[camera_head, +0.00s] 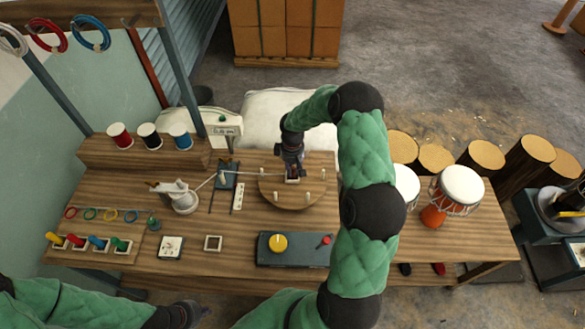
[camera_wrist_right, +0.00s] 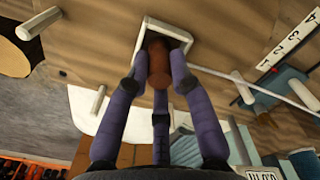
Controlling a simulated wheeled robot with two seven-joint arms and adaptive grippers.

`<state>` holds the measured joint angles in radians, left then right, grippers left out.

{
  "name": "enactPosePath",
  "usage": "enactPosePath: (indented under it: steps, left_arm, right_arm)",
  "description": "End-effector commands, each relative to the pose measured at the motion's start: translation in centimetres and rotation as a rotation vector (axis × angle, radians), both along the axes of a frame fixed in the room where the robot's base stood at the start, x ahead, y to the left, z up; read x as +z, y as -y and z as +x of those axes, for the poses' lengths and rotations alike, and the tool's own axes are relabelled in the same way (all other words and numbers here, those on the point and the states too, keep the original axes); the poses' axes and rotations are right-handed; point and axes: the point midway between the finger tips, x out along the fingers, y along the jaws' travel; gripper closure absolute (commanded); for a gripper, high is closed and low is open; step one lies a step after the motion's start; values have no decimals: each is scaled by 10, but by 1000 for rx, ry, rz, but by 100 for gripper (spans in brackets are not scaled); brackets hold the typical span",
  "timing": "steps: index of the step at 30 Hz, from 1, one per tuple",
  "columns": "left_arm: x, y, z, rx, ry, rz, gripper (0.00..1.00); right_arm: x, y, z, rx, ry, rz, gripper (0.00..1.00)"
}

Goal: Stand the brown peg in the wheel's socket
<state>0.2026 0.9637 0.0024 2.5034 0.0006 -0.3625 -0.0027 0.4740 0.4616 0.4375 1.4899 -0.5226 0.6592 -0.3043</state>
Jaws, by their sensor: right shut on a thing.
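The wheel (camera_head: 292,202) is a round wooden disc on the workbench with several pale pegs around its edge. Its socket (camera_head: 292,180) is a small white square frame, also in the right wrist view (camera_wrist_right: 147,36). My right gripper (camera_head: 291,168) is over the wheel, shut on the brown peg (camera_wrist_right: 159,66). In the right wrist view its fingers close around the peg at the socket's opening. How deep the peg sits is hidden by the fingers. My left gripper (camera_head: 190,312) is low at the left, off the bench's front edge; its fingers are too small to read.
A white rod runs from a crank (camera_head: 180,197) toward the wheel. A control box (camera_head: 295,249) with a yellow knob is in front. Goblet drums (camera_head: 455,190) stand at the right. Coloured handles (camera_head: 90,243) fill a tray at the left.

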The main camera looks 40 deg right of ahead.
Motion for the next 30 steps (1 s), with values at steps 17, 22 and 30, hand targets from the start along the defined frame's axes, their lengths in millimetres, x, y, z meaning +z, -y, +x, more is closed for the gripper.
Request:
enactPosePath:
  steps: [17, 22, 30]
  left_arm:
    - [1, 0, 0, 0, 0, 0, 100]
    - [3, 0, 0, 0, 0, 0, 100]
    - [7, 0, 0, 0, 0, 0, 100]
  right_arm:
    - [1, 0, 0, 0, 0, 0, 53]
    - [23, 0, 1, 1, 3, -1, 53]
    - [78, 0, 1, 1, 2, -1, 53]
